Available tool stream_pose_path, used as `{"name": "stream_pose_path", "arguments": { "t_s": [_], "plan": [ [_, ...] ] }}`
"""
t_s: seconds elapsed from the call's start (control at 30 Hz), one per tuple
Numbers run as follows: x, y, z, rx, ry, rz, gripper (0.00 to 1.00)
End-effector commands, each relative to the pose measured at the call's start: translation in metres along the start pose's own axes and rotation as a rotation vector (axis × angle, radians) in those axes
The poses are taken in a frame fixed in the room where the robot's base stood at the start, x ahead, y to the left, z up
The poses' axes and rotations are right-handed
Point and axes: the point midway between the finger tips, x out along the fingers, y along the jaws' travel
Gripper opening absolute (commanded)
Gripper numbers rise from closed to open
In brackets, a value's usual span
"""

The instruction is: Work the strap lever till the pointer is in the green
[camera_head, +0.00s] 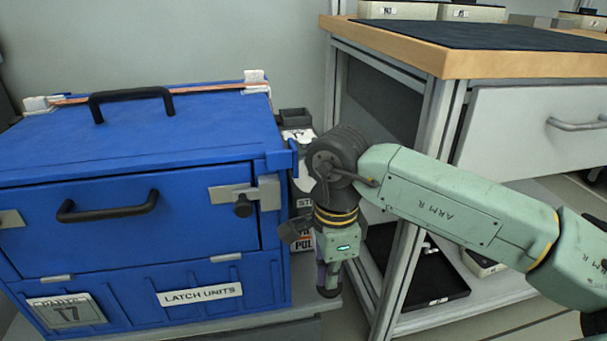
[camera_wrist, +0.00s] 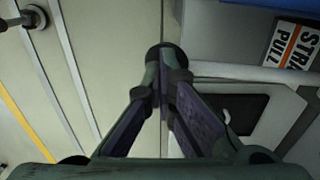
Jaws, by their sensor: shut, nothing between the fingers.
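My gripper (camera_head: 328,288) points down in front of the narrow gap between the blue crate and the workbench. Its fingers meet and hold nothing; the wrist view also shows the closed fingertips (camera_wrist: 166,58). Behind my wrist in the head view stands a strap-pull label (camera_head: 304,212), partly hidden by my arm. The wrist view shows the same kind of label (camera_wrist: 290,46) at upper right, apart from the fingers. I cannot make out the strap lever, the pointer or a green zone in either view; my arm covers part of that area.
A blue crate (camera_head: 130,287) marked "LATCH UNITS" stands left, with black handles and a metal latch (camera_head: 232,194). An orange strap (camera_head: 190,90) runs over its top. A wood-topped workbench (camera_head: 462,66) stands right, with a black tray (camera_head: 440,283) low down.

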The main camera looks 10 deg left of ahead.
Motion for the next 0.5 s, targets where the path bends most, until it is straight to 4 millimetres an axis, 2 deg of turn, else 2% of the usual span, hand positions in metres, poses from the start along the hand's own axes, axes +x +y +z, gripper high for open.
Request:
{"name": "stream_pose_path", "arguments": {
  "t_s": [0.17, 0.5],
  "plan": [
    [-0.008, -0.001, 0.000, 0.000, 0.000, 0.001, 0.00],
    [-0.055, -0.006, 0.000, 0.000, -0.001, -0.001, 0.00]
  ]
}}
